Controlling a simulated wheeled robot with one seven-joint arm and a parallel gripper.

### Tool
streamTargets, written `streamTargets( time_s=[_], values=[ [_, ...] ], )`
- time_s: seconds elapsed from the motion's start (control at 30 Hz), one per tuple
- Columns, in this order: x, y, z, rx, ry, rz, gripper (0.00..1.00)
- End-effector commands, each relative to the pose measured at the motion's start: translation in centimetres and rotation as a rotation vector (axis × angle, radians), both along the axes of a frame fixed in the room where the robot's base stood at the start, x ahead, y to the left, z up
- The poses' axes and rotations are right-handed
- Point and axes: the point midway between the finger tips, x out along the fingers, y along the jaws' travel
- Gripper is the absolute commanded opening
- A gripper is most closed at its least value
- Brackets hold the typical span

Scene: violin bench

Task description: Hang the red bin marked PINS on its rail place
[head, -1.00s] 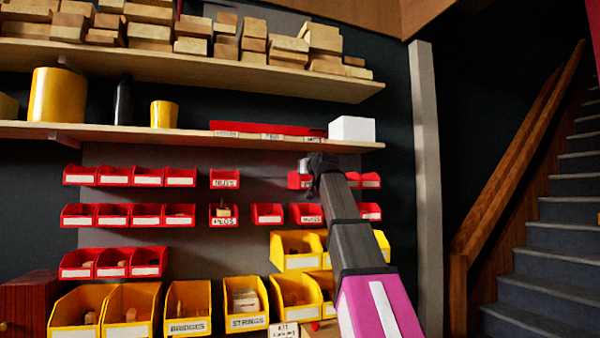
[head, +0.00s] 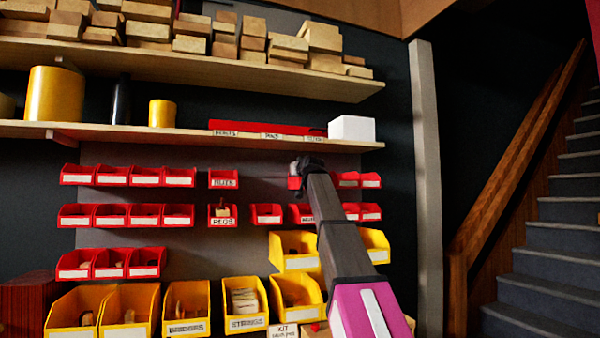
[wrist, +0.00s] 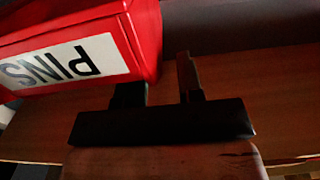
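The red bin marked PINS (wrist: 60,62) fills the upper left of the wrist view, close up, with its white label upside down. My gripper (wrist: 162,82) shows there with its two dark fingers apart, at the bin's right edge in the picture. Bare wood shows between the fingers, and I see nothing clamped. The arm hides part of a red bin there (head: 294,183). The top row has a gap to the left of that bin.
Red bins with labels (head: 265,130) sit on the shelf (head: 100,131) beside a white box (head: 352,128). Rows of red bins (head: 128,176) hang to the left. Yellow bins (head: 186,308) stand below. A post (head: 424,180) and stairs are at right.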

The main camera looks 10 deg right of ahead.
Motion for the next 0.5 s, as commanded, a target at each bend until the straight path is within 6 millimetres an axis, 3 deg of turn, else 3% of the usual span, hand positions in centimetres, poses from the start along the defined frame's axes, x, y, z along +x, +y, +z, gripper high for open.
streamTargets(
  time_s=[0.3, 0.4, 0.5],
  values=[
    [0.36, 0.08, -0.05, 0.0, 0.0, 0.0, 0.34],
    [0.36, 0.08, -0.05, 0.0, 0.0, 0.0, 0.01],
    [0.36, 0.08, -0.04, 0.0, 0.0, 0.0, 0.0]
  ],
)
